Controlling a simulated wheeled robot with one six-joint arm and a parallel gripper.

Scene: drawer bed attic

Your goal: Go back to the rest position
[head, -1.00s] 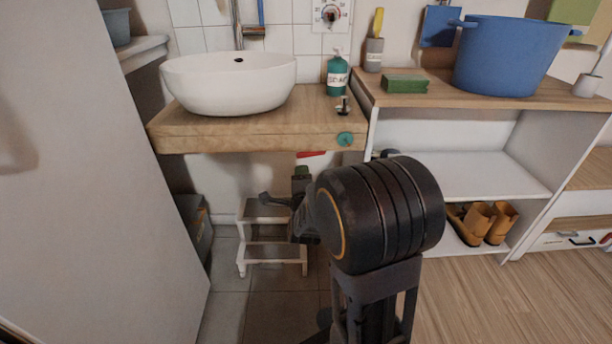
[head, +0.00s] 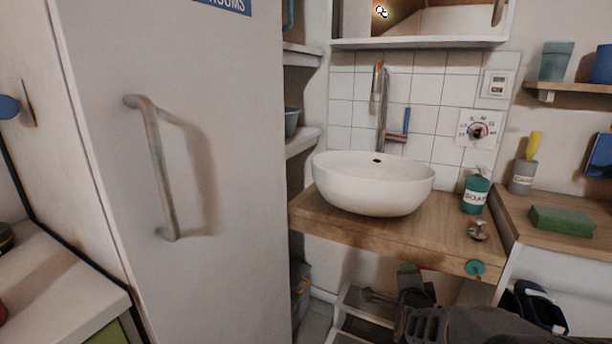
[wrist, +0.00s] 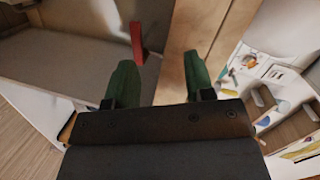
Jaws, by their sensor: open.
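My gripper (head: 388,284) shows low in the head view, dark with a green finger, in front of and below the front edge of the wooden washbasin counter (head: 375,236). In the wrist view my gripper (wrist: 158,72) has its two green fingers wide apart, with nothing between them. A red piece (wrist: 137,42) shows beyond the fingers, beside a wooden board (wrist: 188,35); I cannot tell how far away it is. Most of my arm is cut off at the bottom of the head view.
A white basin (head: 372,183), a soap bottle (head: 476,193) and a small tap-like piece (head: 478,231) stand on the counter. A tall white door with a handle (head: 160,170) fills the left. A white step stool (head: 352,302) is below. A green block (head: 562,220) lies on the right shelf unit.

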